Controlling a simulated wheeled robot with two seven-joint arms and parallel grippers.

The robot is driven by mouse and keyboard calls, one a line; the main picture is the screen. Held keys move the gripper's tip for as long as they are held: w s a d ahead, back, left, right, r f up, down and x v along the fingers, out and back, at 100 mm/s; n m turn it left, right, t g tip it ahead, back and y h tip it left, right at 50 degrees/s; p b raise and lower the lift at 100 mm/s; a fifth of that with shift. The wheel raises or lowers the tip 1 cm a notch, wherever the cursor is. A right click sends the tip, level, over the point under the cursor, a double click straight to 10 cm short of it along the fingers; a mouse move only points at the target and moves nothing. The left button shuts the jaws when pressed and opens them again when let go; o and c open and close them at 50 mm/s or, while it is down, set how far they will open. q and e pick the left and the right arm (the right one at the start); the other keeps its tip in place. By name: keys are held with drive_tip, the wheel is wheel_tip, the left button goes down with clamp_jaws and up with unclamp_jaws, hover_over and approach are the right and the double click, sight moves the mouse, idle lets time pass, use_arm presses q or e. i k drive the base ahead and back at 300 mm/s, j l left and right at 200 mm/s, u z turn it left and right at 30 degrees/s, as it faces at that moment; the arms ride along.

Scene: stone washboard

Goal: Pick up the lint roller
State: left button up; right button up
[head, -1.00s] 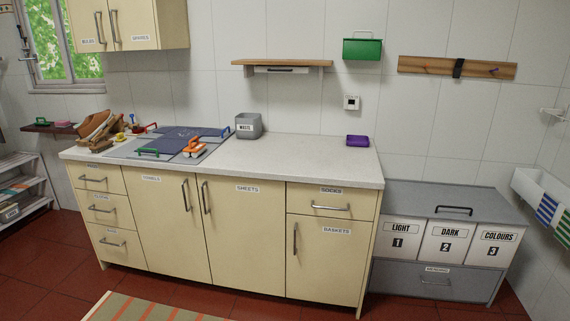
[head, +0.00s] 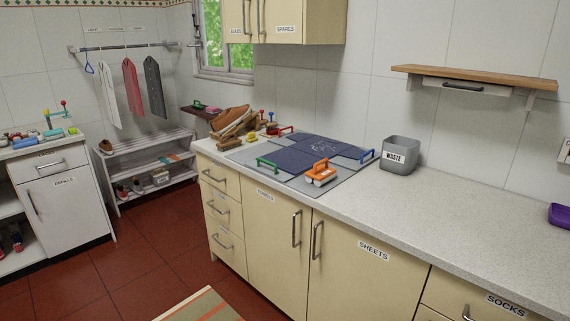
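An orange-handled tool with a pale lower part, which looks like the lint roller (head: 320,173), lies on the counter at the front right of a grey board (head: 250,163). Dark blue folded cloth (head: 305,150) with pale specks on it covers much of the board behind the tool. The tool seems to rest on the board's front edge area, with nothing on top of it. Neither of my grippers is in view.
A green handle (head: 267,164) and a blue handle (head: 367,155) stand at the board's sides. A grey WASTE bin (head: 400,157) stands to the right. A brown shoe and wooden pieces (head: 232,122) crowd the left end.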

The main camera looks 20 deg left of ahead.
sight(319, 173)
drive_tip(key=i+j+u, duration=0.15)
drive_tip(key=i+u, duration=0.75)
drive_tip(key=i, duration=0.05)
